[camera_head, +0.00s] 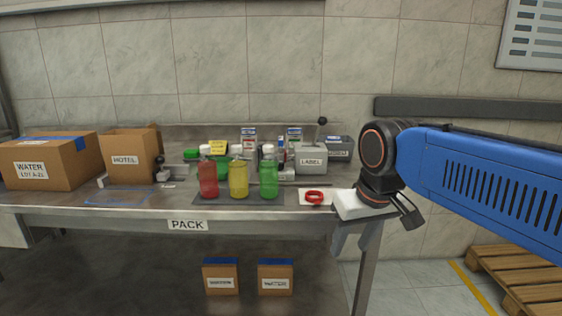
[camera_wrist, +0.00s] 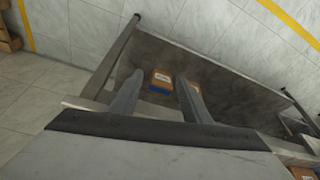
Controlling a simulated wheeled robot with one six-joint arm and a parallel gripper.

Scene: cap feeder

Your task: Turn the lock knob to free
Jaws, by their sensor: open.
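No part is clearly marked as the lock knob. In the head view a black ball knob (camera_head: 323,121) stands on a thin stem above the grey LABEL machine (camera_head: 311,160). Another small dark knob (camera_head: 160,160) stands on a fitting beside the HOTEL box. I cannot tell which one, if either, is the lock knob. My gripper is at the right end of the bench, to the right of both knobs and apart from them. In the wrist view my gripper (camera_wrist: 159,75) is open and empty, its two fingers spread. Neither knob can be made out in the wrist view.
The PACK bench (camera_head: 150,208) carries red (camera_head: 208,179), yellow (camera_head: 238,180) and green (camera_head: 268,180) bottles, a red ring (camera_head: 314,197), and WATER (camera_head: 48,163) and HOTEL (camera_head: 127,160) boxes. Small boxes sit below. A pallet (camera_head: 520,280) lies on the floor at right.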

